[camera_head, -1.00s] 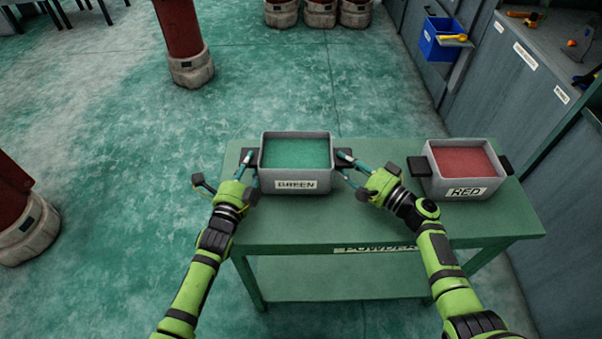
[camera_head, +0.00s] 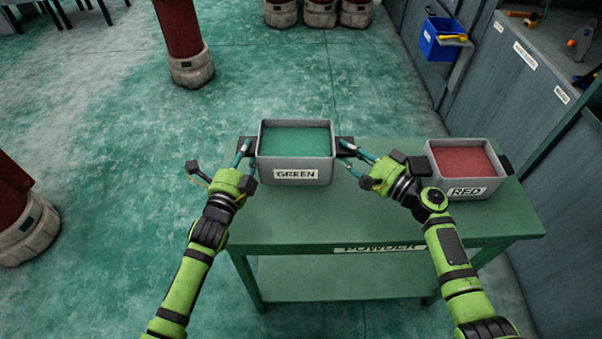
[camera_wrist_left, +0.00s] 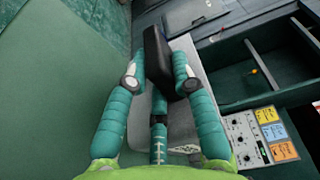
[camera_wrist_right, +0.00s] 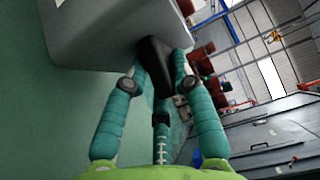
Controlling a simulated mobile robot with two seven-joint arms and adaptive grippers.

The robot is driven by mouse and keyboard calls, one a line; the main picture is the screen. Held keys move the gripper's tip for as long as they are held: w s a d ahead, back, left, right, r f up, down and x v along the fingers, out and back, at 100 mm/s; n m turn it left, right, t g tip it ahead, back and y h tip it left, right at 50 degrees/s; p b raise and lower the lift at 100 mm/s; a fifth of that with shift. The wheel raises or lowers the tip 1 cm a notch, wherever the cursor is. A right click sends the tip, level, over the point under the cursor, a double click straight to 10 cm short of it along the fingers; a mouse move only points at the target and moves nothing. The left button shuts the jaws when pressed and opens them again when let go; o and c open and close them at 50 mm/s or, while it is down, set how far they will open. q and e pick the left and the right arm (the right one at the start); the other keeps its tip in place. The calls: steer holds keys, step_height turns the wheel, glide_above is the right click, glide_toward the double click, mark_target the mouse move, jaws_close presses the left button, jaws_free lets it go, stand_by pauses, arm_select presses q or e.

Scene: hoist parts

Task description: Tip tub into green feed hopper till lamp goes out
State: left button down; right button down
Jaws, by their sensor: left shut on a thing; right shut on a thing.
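The grey tub labelled GREEN (camera_head: 325,172), filled with green powder (camera_head: 297,139), is level and raised above the green table (camera_head: 390,215). My left gripper (camera_head: 246,156) is shut on its left dark handle, which shows between the fingers in the left wrist view (camera_wrist_left: 157,55). My right gripper (camera_head: 350,156) is shut on the right handle, which shows in the right wrist view (camera_wrist_right: 155,62). The tub's grey wall also fills the upper left of the right wrist view (camera_wrist_right: 95,35). I see no green feed hopper or lamp that I can make out.
A grey tub labelled RED (camera_head: 436,178) with red powder stands on the table's right end, close to my right arm. A grey cabinet (camera_head: 510,90) with a blue bin (camera_head: 436,45) lies to the right. A red post (camera_head: 180,35) stands on open floor behind left.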

arm_select(q)
steer(key=shift+s+a+r, duration=0.1)
steer(key=shift+a+r, duration=0.1)
arm_select(e)
steer(key=shift+d+r, duration=0.1)
steer(key=shift+d, duration=0.15)
